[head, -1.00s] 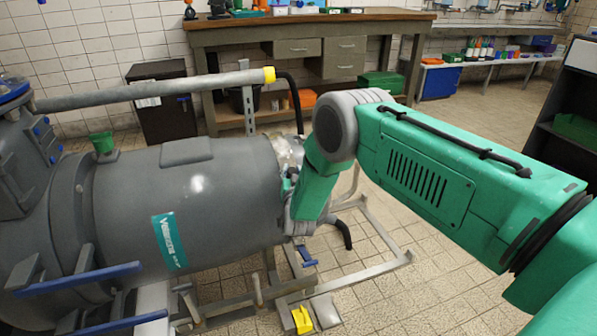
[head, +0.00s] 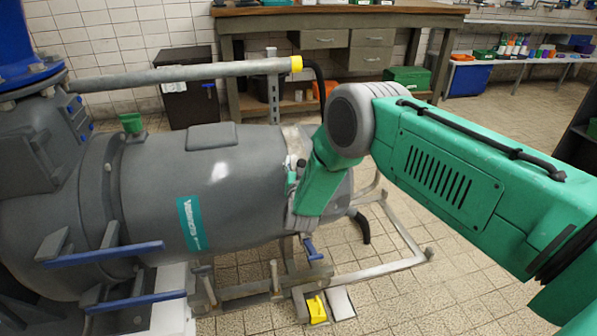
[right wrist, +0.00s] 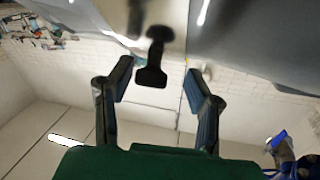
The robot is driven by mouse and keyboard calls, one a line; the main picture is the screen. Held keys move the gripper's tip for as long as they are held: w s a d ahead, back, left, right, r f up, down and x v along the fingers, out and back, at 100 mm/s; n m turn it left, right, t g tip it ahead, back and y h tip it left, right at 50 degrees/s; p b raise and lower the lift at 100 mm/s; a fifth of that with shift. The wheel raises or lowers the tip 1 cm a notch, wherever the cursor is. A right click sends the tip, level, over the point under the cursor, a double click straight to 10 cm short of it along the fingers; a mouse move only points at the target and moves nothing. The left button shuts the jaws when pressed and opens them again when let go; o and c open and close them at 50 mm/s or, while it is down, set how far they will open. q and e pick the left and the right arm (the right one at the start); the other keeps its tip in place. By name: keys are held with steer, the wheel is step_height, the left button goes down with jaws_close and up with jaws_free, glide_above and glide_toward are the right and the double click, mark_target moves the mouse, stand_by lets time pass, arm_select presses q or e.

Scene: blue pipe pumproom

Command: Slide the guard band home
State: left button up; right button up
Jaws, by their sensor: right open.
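The grey motor (head: 220,190) lies across the left and middle of the head view. A pale, shiny band (head: 298,143) shows at its right end, partly hidden by my right arm. In the right wrist view, a dark T-shaped tab (right wrist: 151,76) hangs from a shiny metal surface, probably this band (right wrist: 146,14). My right gripper (right wrist: 158,76) is open, with its fingers on either side of the tab and apart from it. In the head view my right wrist covers the gripper's fingers. My left gripper is not in view.
A grey pipe (head: 190,74) with a yellow end runs above the motor. Blue bars (head: 105,253) stick out at lower left. A metal frame (head: 385,268) and a yellow block (head: 317,309) lie below. A workbench (head: 340,20) stands behind. Tiled floor is clear at right.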

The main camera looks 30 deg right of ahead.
steer(key=v, duration=1.1)
steer(key=shift+s+a, duration=0.2)
steer(key=shift+s, duration=0.1)
steer(key=shift+d+f, duration=0.1)
steer(key=shift+f, duration=0.05)
